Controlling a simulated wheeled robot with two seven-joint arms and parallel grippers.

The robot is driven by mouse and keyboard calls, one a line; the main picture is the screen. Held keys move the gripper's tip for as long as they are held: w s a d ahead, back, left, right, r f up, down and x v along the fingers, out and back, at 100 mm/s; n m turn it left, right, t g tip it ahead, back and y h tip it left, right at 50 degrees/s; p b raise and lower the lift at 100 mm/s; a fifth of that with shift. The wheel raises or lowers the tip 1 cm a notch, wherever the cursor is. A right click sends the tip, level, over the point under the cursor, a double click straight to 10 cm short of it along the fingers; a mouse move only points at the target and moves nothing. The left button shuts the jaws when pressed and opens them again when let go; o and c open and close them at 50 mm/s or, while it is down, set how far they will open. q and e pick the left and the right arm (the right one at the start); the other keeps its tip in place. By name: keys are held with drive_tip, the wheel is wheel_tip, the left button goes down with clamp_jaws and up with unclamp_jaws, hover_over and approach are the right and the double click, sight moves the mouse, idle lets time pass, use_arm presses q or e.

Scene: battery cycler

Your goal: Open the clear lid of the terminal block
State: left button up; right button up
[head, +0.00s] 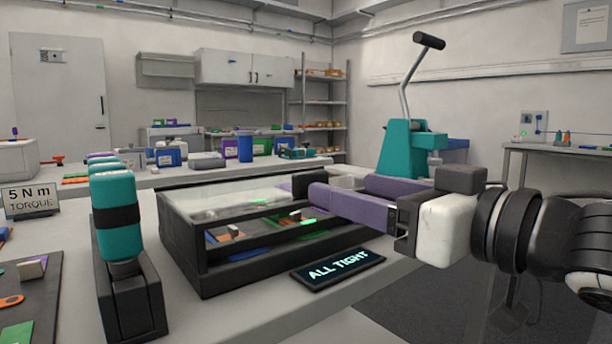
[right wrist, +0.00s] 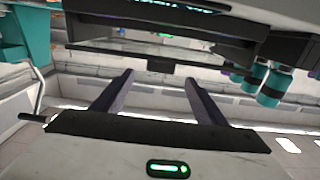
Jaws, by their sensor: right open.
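The terminal block (head: 185,240) is a dark box with an open front, in the middle of the head view. Its clear lid (head: 240,200) lies flat over the top and looks closed, with coloured parts showing beneath. A dark tab (head: 304,184) stands at the lid's right edge, and it also shows in the right wrist view (right wrist: 160,66). My right gripper (head: 338,188) is open and empty, with its purple fingers pointing at the tab. In the wrist view the fingertips (right wrist: 159,78) lie on either side of the tab, apart from it. My left gripper is not in view.
A display reading "ALL TIGHT" (head: 338,269) lies in front of the box. A teal-handled tool (head: 115,205) stands in a black holder at left, near a "5 N m TORQUE" sign (head: 30,199). A teal lever press (head: 405,150) stands behind my right gripper.

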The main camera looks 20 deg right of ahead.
sight(314, 180)
drive_tip(key=p+x, duration=0.1)
drive_tip(key=p, duration=0.1)
drive_tip(key=p+x, duration=0.2)
drive_tip(key=p, duration=0.1)
drive_tip(key=shift+w+a+r, duration=0.2)
drive_tip(key=shift+r, duration=0.2)
drive_tip(key=x, duration=0.2)
drive_tip(key=f+x, duration=0.1)
drive_tip(key=x, duration=0.1)
drive_tip(key=shift+b, duration=0.3)
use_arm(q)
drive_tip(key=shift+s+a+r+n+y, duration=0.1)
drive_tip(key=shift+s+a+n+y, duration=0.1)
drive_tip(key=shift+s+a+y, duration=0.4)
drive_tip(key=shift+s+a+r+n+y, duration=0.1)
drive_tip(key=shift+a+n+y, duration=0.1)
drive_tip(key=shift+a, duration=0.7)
use_arm(e)
drive_tip(key=shift+x, duration=0.85)
drive_tip(key=shift+c, duration=0.2)
